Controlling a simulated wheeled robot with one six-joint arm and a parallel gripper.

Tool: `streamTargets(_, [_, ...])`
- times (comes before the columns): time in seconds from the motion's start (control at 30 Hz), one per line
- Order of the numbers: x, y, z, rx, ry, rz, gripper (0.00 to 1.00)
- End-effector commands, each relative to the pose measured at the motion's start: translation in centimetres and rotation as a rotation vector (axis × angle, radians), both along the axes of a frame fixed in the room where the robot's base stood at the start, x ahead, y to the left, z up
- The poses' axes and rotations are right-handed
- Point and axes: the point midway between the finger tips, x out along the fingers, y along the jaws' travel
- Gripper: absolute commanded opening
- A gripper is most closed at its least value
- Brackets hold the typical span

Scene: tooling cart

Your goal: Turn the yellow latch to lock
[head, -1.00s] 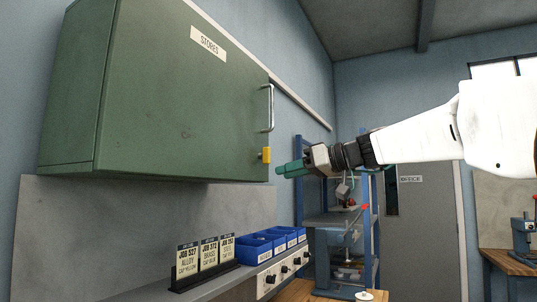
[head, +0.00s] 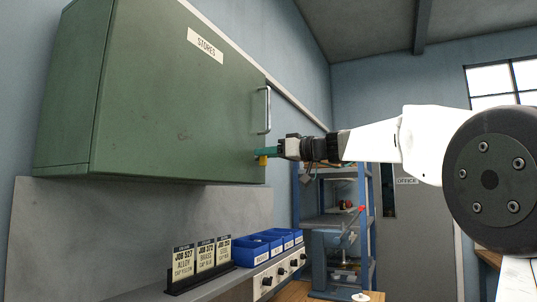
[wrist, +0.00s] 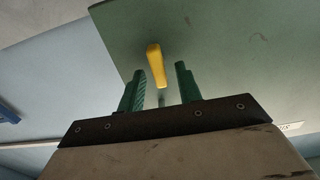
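The yellow latch (head: 262,160) is at the lower right corner of the green cabinet door (head: 180,90), below the silver handle (head: 267,110). In the wrist view the latch (wrist: 156,65) shows as a slim yellow bar, slightly tilted. My gripper (head: 266,152) is at the latch in the head view and partly covers it. In the wrist view its two green fingers (wrist: 160,92) are apart, with the latch seen beyond and between them. I cannot tell whether either finger touches the latch.
The cabinet bears a STORES label (head: 205,46). Below it are a shelf with job cards (head: 202,260) and blue bins (head: 262,247). A blue rack (head: 338,220) stands behind my arm. An OFFICE door is farther back.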

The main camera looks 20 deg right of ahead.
Motion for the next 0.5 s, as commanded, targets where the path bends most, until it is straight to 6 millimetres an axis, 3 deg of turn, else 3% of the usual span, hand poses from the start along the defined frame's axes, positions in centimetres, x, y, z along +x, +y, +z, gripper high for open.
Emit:
streamTargets(0.1, [-0.01, -0.01, -0.01, 0.0, 0.0, 0.0, 0.35])
streamTargets(0.23, [-0.01, -0.03, -0.02, 0.0, 0.0, 0.0, 0.0])
streamTargets(0.5, [0.0, -0.04, -0.03, 0.007, 0.007, 0.0, 0.0])
